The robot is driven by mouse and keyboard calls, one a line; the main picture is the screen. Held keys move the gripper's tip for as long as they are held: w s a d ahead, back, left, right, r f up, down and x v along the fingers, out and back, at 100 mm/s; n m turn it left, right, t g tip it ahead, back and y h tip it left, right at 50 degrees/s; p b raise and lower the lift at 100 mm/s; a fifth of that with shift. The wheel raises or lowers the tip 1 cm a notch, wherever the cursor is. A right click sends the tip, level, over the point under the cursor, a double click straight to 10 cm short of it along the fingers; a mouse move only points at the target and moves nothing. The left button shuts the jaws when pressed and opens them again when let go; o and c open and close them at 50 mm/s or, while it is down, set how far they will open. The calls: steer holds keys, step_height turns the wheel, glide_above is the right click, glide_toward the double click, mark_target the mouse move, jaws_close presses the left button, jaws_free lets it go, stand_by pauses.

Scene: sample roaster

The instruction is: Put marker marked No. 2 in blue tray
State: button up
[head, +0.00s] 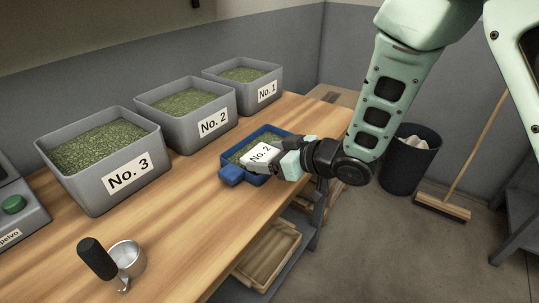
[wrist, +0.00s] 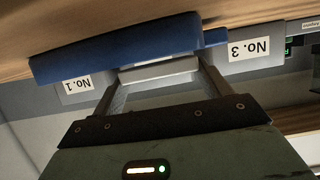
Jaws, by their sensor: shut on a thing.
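The white marker reading No. 2 (head: 261,153) is in my gripper (head: 273,161), over the blue tray (head: 229,176) in the head view. The tray stands near the table's front edge and holds green beans. My gripper is shut on the marker; its fingers hide part of it. In the wrist view, a pale edge of the marker (wrist: 155,64) shows between the fingertips (wrist: 157,76), close against the blue tray (wrist: 110,54). I cannot tell whether the marker touches the beans or the tray.
Grey bins of green beans, labelled No. 3 (head: 77,185), No. 2 (head: 187,139) and No. 1 (head: 245,101), line the back of the wooden table (head: 190,213). A dark waste bin (head: 398,172) stands right.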

steer(key=shift+f, duration=0.2)
steer(key=o, duration=1)
steer(key=shift+c, duration=0.2)
steer(key=shift+r+p, duration=0.45)
steer(key=shift+r, duration=0.15)
steer(key=b+v, duration=0.7)
steer(key=v, duration=0.5)
steer(key=shift+b, duration=0.3)
